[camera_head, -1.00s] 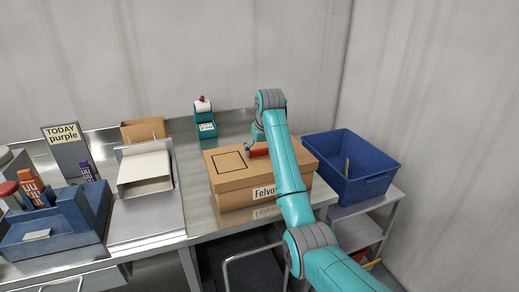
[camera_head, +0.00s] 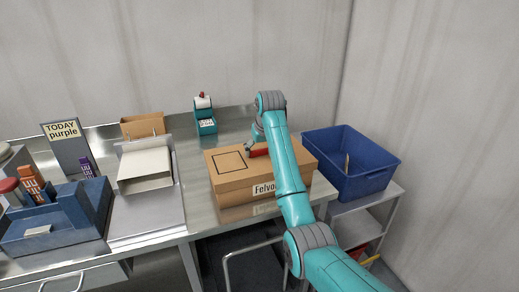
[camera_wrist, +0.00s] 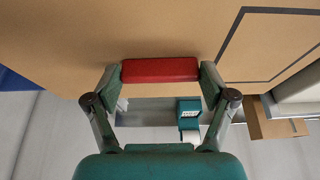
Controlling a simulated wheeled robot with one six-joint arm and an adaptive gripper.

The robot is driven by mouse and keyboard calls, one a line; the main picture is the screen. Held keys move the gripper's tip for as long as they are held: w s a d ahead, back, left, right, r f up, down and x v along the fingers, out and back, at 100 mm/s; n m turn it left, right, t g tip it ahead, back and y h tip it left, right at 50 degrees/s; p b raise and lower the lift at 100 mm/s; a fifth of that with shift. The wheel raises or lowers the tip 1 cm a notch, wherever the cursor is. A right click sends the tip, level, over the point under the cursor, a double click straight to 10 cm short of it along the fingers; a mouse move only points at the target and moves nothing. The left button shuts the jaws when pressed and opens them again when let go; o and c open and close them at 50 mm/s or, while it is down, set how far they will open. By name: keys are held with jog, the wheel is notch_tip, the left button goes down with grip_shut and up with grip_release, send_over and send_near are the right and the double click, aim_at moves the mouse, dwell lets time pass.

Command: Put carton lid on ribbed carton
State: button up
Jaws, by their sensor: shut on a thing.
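The carton lid (camera_head: 229,165), brown with a black square outline and a red handle (camera_head: 259,152), lies flat over the brown carton (camera_head: 236,199) on the steel bench. Its edges look lined up with the carton, but I cannot tell whether it is fully seated. A label reading "Felvo…" is on the front, partly hidden by my arm. My gripper (camera_head: 252,149) is at the lid's red handle. In the wrist view, my gripper (camera_wrist: 160,74) is shut on this handle (camera_wrist: 160,69), with one finger at each end.
A blue bin (camera_head: 350,178) stands to the right of the carton on a rack. A teal label printer (camera_head: 205,120) is behind it. To the left are a cream chute (camera_head: 146,168), a blue tray (camera_head: 55,230) and a "TODAY purple" sign (camera_head: 64,133).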

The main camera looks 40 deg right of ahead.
jog(key=shift+f, duration=0.8)
jog(key=o, duration=1)
jog(key=shift+o, duration=0.2)
jog(key=v, duration=0.7)
jog(key=shift+s+r, duration=0.1)
jog(key=shift+r, duration=0.1)
